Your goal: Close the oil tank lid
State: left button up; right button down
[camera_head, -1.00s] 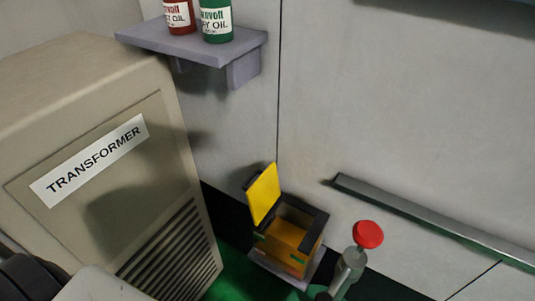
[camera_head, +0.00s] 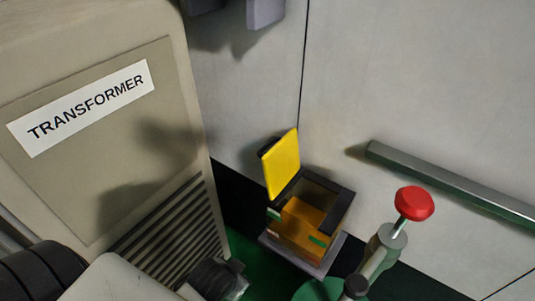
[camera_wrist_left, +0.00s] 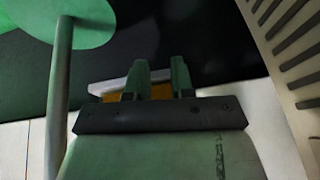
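The oil tank (camera_head: 300,237) is a small orange box with a dark rim, standing on a grey base at the lower middle of the head view. Its yellow lid (camera_head: 282,165) stands raised, nearly upright, at the tank's left side. In the left wrist view, my left gripper (camera_wrist_left: 158,68) has its two greenish fingers apart and nothing visibly held. A strip of orange, seemingly the tank (camera_wrist_left: 162,90), shows behind the fingers. In the head view a dark part of my left arm enters low, left of the tank; its fingertips cannot be made out. My right gripper is not in view.
A beige transformer cabinet (camera_head: 180,130) fills the left. A red knob (camera_head: 414,203) on a grey post stands close right of the tank. A metal rail (camera_head: 455,185) runs along the wall behind. A grey shelf (camera_head: 265,10) hangs above.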

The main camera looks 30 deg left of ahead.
pick_arm(q)
jog(key=w+a+r+m+t+b, duration=0.1)
jog(key=w+a+r+m+t, duration=0.45)
jog(key=w+r+t, duration=0.7)
jog(key=m+g+h, duration=0.5)
jog(key=m+h, duration=1.2)
jog(key=m, duration=0.1)
send_near(264, 146)
jog(key=w+d, duration=0.3)
jog(key=shift+n+t, duration=0.25)
jog(key=p+x, duration=0.1)
jog(key=x, duration=0.5)
jog(key=shift+w+d+r, duration=0.1)
jog(key=shift+w+d, duration=0.15)
jog(key=shift+w, duration=0.05)
jog(key=shift+c, duration=0.4)
grip_shut()
